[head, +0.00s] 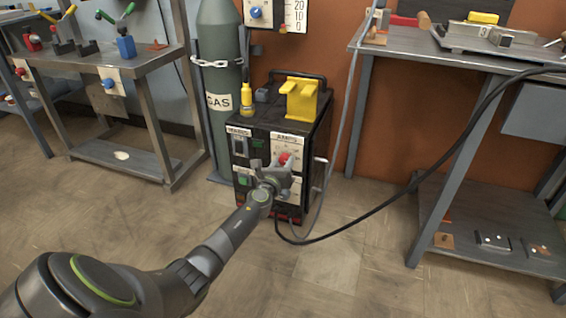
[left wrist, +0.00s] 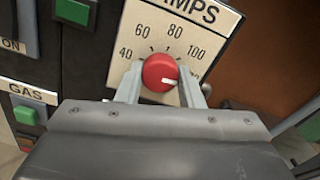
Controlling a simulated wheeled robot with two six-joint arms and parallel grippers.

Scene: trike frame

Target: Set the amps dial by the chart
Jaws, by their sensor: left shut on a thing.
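The red amps dial (left wrist: 159,70) sits on a pale AMPS plate (left wrist: 205,20) marked 40, 60, 80 and 100. I cannot make out a chart. My right gripper is not in view.
A GAS cylinder (head: 220,80) is chained left of the welder. A yellow holder (head: 302,97) and a yellow bottle (head: 247,98) stand on top. A black cable (head: 400,200) runs right to a workbench (head: 400,50). Another bench (head: 90,75) stands left.

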